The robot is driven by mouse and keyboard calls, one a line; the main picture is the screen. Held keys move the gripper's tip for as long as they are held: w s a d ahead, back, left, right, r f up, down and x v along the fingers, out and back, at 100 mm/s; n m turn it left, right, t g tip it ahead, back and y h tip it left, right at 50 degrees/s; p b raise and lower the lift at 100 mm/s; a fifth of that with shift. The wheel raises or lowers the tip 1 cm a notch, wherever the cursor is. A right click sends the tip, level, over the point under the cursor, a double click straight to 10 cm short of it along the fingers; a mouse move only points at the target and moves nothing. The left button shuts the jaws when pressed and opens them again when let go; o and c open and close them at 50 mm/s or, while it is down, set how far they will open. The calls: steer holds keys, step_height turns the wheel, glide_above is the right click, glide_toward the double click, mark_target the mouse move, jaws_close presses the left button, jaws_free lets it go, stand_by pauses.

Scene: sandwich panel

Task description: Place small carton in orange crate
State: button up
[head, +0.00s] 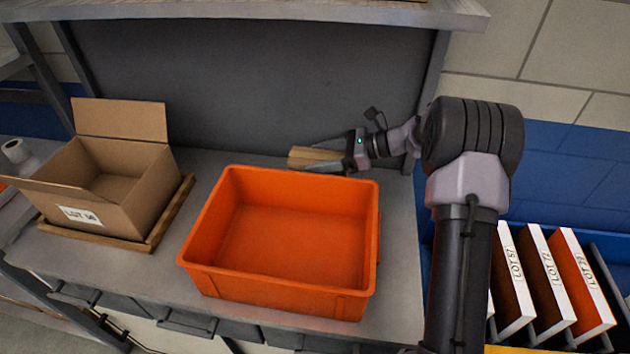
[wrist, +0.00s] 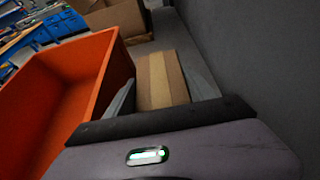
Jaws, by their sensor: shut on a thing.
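The small carton (head: 315,156) is a tan box behind the back right rim of the orange crate in the head view. My gripper (head: 322,158) is shut on it, with one finger on each side. In the wrist view the carton (wrist: 162,80) sits between my two fingers, beside the crate wall. The orange crate (head: 300,307) stands on the grey bench and looks empty. It fills the left side of the wrist view (wrist: 118,75). I cannot tell whether the carton touches the bench.
An open cardboard box (head: 140,208) labelled LOT stands on a wooden board (head: 168,222) left of the crate. A grey back panel (head: 250,80) rises close behind my gripper, under a shelf (head: 250,9). Upright lot folders (head: 552,275) stand at the lower right.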

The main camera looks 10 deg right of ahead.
step_height(320, 180, down, 3)
steer(key=shift+w+f+b, duration=0.1)
steer(key=shift+f+b, duration=0.1)
steer(key=shift+b, duration=0.3)
steer(key=shift+r, duration=0.15)
steer(key=o, duration=1.5)
